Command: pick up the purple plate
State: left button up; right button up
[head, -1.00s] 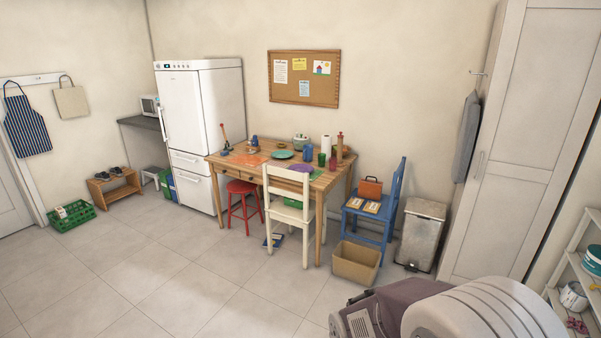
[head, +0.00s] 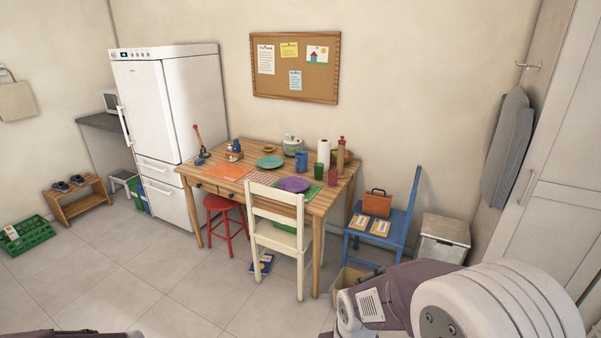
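The purple plate (head: 293,184) lies flat on the wooden table (head: 215,183), near its front edge, just behind the back of the white chair (head: 276,209). It seems to rest on a green placemat (head: 312,191). Nothing is on the plate that I can see. A part of my own arm fills the lower right of the head view, well apart from the table. Neither of my grippers shows in the head view.
A teal plate (head: 269,162), a red cup (head: 333,176), a green cup (head: 318,170) and a paper towel roll (head: 323,152) stand around it. A red stool (head: 224,204), a blue chair (head: 398,222) and a cardboard box (head: 350,278) flank the table.

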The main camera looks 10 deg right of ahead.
aim_at(289, 184)
jog(key=i+l+z, duration=0.1)
jog(key=i, duration=0.75)
jog(key=i+l, duration=0.25)
jog(key=i, duration=0.65)
jog(key=i+l+z, duration=0.15)
jog(key=i, duration=0.7)
